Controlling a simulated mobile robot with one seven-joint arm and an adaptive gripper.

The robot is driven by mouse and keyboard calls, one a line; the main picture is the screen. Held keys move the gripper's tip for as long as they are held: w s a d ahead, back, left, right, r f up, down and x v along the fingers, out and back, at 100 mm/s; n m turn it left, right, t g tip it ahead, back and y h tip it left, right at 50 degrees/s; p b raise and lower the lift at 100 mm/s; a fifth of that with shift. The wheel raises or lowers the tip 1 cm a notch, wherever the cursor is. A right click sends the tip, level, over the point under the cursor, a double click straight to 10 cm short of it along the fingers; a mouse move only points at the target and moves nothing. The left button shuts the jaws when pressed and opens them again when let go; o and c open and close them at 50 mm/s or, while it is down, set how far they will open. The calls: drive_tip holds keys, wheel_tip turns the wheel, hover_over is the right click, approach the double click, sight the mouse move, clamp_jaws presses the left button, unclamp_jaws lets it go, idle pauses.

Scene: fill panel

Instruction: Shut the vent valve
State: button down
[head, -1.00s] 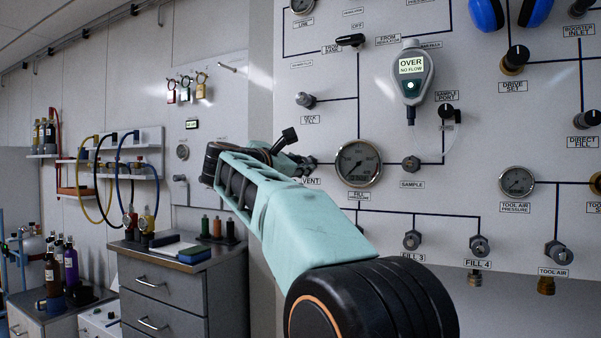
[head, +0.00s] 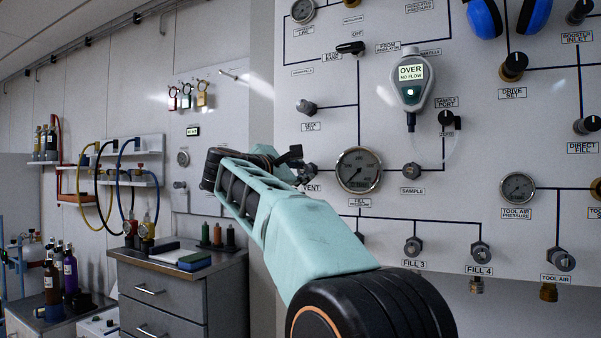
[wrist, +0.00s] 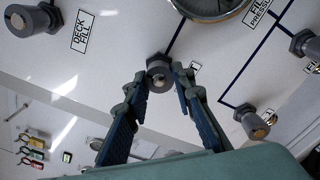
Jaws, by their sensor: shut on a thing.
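The vent valve is a small grey knob (head: 308,174) on the white panel, just left of the fill pressure gauge, with the VENT label (head: 312,188) below it. In the wrist view the knob (wrist: 159,76) shows its round end between the fingertips. My gripper (wrist: 161,78) has one finger on each side of it and is shut on it near the tips. In the head view my own arm hides most of the gripper and part of the label. The knob's turn position cannot be told.
The fill pressure gauge (head: 358,170) is close to the right of the vent knob. The deck fill knob (head: 306,107) is above it and the sample knob (head: 411,170) farther right. A handheld meter (head: 411,80) reads "OVER NO FLOW". A drawer cabinet (head: 165,300) stands at the left.

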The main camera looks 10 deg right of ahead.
drive_tip(key=c, duration=1.6)
unclamp_jaws()
drive_tip(key=v, duration=1.2)
